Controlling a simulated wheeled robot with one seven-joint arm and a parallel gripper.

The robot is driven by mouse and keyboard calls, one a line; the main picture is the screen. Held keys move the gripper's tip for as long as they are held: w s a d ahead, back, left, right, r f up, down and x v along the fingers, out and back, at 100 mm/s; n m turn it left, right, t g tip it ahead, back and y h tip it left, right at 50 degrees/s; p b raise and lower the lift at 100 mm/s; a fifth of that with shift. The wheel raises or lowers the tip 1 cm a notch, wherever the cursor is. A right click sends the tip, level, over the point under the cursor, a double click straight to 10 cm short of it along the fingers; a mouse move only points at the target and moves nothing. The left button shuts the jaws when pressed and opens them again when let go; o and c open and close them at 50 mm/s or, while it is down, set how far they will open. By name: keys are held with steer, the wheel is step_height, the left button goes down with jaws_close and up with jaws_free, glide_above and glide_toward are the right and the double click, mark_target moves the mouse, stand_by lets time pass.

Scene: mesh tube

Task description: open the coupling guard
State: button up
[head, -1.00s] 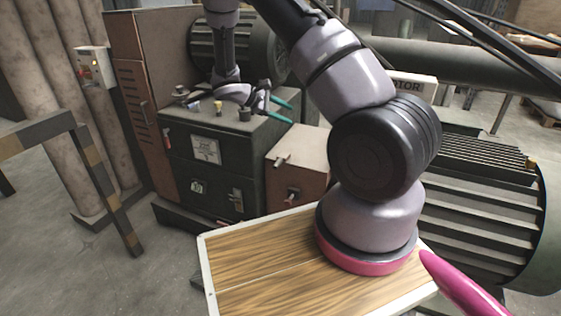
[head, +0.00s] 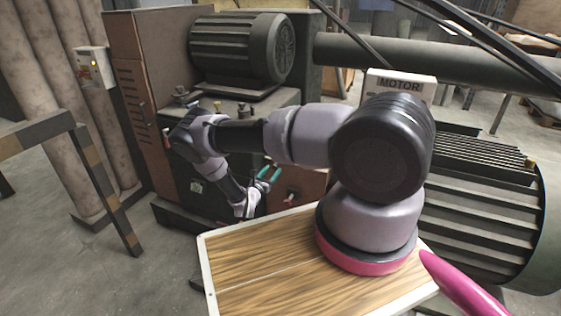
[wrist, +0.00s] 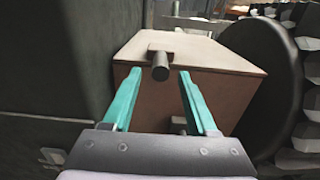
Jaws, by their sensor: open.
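The coupling guard appears to be the tan-brown box (head: 310,188) between the dark green cabinet and the large motor. It also shows in the wrist view (wrist: 190,92) with its lid closed. A short grey peg handle (wrist: 161,68) sticks out at the lid's front edge. A lower fitting (wrist: 179,125) on the box front is partly hidden by my gripper. My gripper (head: 269,174) is open and empty in front of the box. In the wrist view its teal fingers (wrist: 160,76) appear either side of the peg; I cannot tell the gap in depth.
The dark green cabinet (head: 190,188) stands close left of the box. The large finned motor (head: 480,200) is at the right, with a MOTOR sign (head: 398,85) behind my arm. A smaller motor (head: 240,48) sits above the cabinet. Open floor lies at front left.

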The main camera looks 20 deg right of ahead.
steer(key=x, duration=0.9)
steer(key=shift+w+d, duration=0.15)
steer(key=shift+d, duration=0.05)
jaws_close()
stand_by(1.1)
